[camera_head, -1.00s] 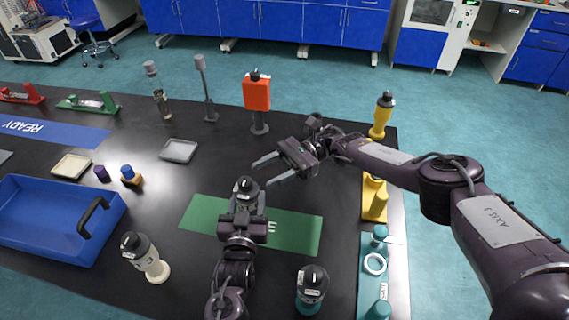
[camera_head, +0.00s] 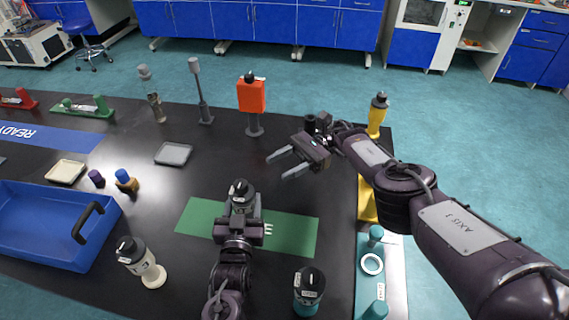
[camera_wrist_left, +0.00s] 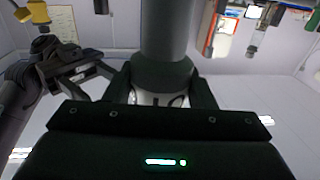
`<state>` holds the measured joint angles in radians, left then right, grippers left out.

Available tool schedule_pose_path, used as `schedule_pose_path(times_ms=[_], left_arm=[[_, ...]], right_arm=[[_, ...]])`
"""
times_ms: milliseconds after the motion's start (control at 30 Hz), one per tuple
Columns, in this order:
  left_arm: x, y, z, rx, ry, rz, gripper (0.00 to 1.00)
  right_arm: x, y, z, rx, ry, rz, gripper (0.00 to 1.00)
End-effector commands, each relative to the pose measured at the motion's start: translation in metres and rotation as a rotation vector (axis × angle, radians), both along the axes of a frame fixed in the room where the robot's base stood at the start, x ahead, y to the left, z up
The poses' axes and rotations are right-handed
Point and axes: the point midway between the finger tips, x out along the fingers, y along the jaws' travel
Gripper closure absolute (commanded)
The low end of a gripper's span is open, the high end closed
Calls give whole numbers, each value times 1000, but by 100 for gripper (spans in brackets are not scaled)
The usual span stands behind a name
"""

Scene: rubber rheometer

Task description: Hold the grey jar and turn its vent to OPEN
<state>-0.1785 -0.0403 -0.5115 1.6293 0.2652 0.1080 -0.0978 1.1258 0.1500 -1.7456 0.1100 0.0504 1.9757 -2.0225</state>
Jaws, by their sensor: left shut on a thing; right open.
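The grey jar (camera_head: 241,203) stands over the green mat (camera_head: 292,232), with its black top (camera_head: 242,187) up and a short white mark on that top. My left gripper (camera_head: 243,210) is shut on the jar's body from the near side. In the left wrist view the jar's grey body (camera_wrist_left: 165,30) rises between the fingers, with a dark band near them. I cannot read the vent's setting. My right gripper (camera_head: 277,167) is open and empty, up and to the right of the jar, apart from it. It also shows in the left wrist view (camera_wrist_left: 77,82).
A cream jar (camera_head: 139,256) and a teal jar (camera_head: 308,291) stand nearer me. An orange block on a stand (camera_head: 251,97) is behind, and a yellow jar (camera_head: 377,115) is back right. A blue tray (camera_head: 40,250) is at left. A grey dish (camera_head: 174,153) lies on the black table.

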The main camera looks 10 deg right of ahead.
Motion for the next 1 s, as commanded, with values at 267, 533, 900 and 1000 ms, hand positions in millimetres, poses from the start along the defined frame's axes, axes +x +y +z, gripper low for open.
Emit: schedule_pose_path(times_ms=[267,533,900,1000], left_arm=[[0,0,0,0,0,0,30],[0,0,0,0,0,0,25],[-47,11,-2,1,5,-1,25],[-68,16,-2,0,5,-2,25]], right_arm=[[0,0,0,0,0,0,49],[0,0,0,0,0,0,49],[0,0,0,0,0,0,49],[0,0,0,0,0,0,49]])
